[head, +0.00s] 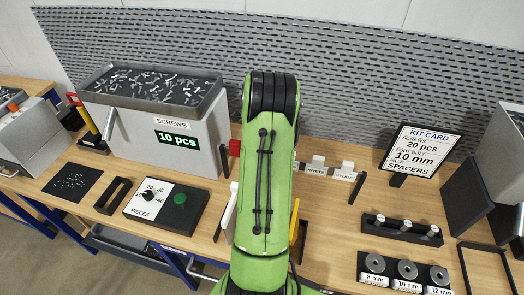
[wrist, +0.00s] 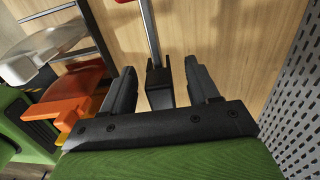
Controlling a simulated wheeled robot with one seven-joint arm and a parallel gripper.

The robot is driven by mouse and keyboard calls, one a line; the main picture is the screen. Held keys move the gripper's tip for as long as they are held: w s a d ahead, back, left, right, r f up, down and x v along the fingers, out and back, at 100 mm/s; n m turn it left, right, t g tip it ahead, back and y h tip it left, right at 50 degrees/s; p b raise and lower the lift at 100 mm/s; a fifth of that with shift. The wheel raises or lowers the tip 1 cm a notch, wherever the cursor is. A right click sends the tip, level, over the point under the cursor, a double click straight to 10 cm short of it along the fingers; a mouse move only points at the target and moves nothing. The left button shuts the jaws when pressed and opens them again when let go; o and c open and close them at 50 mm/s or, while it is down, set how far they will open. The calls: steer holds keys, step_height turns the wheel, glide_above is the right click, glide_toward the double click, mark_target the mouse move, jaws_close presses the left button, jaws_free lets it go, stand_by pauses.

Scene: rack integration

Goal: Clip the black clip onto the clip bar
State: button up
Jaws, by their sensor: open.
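My gripper (wrist: 160,68) is open in the wrist view, its two dark fingers on either side of a small black block-like piece (wrist: 158,84). A gap shows between this piece and each finger. A thin grey rod with a red end (wrist: 147,14) runs from the piece toward the top edge. I cannot tell for sure whether the piece is the black clip or a holder. I cannot identify the clip bar with certainty. In the head view my green arm hides my gripper and the area below it.
White (wrist: 42,45) and orange (wrist: 75,88) parts sit close left of my gripper in the wrist view. A perforated panel (wrist: 300,110) is at right.

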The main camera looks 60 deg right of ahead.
step_height(320, 180, up, 16)
stand_by(0.3)
steer(key=shift+f, duration=0.2)
